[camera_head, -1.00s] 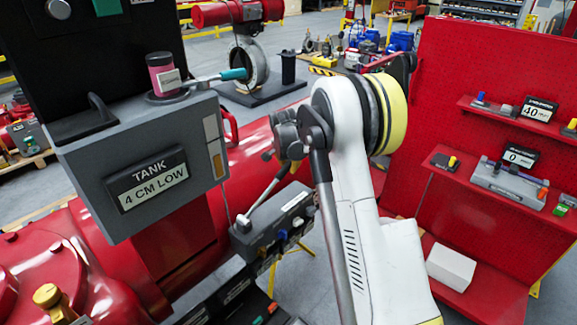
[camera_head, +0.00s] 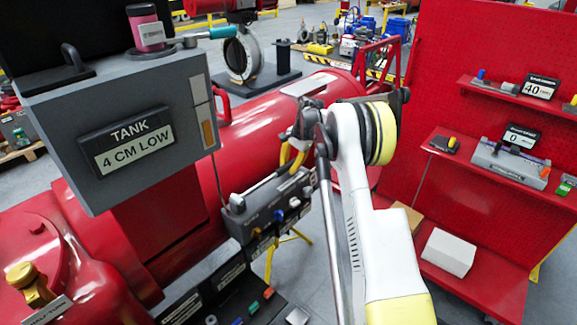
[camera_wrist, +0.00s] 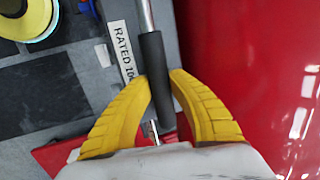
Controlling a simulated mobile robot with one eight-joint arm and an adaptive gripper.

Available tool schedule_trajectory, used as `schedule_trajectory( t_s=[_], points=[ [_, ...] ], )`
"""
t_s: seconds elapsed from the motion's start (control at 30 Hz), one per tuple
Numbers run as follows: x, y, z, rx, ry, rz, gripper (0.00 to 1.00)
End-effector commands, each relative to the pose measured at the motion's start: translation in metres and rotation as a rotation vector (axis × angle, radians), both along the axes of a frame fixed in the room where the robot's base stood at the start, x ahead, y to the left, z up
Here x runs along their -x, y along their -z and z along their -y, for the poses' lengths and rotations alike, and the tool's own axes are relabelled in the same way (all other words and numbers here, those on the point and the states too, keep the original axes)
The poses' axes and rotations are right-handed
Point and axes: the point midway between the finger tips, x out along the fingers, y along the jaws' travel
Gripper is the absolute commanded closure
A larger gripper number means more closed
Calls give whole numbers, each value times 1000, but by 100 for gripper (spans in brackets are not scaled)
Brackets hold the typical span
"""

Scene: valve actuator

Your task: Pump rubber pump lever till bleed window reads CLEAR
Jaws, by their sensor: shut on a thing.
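The pump lever (camera_head: 260,188) is a silver rod rising from a grey pump block (camera_head: 262,222) toward my gripper (camera_head: 290,160). In the wrist view its black rubber grip (camera_wrist: 156,70) lies between the two yellow fingers of my gripper (camera_wrist: 162,85), which is shut on it. The fingers hide part of the lever's end in the head view. A grey box carries a display (camera_head: 128,143) reading "TANK 4 CM LOW". I cannot make out a bleed window reading in either view.
A red tank (camera_head: 275,130) runs behind the pump block. Several coloured knobs line the block's front. A red pegboard with shelves (camera_head: 490,165) stands at the right, with displays reading 40 and 0. A white box (camera_head: 449,252) sits on its low shelf.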

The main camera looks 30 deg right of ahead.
Motion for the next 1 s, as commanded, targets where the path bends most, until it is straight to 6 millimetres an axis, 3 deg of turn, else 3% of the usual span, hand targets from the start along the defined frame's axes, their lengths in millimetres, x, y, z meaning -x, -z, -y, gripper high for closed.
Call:
schedule_trajectory(
  t_s=[0.07, 0.1, 0.17, 0.57, 1.0],
  points=[
    [0, -1, 0, 0, 0, 1, 100],
    [0, -1, 0, 0, 0, 1, 69],
    [0, -1, 0, 1, 0, 1, 54],
    [1, -8, 1, 1, 2, 1, 54],
    [20, -94, 18, 1, 1, 2, 54]
  ],
)
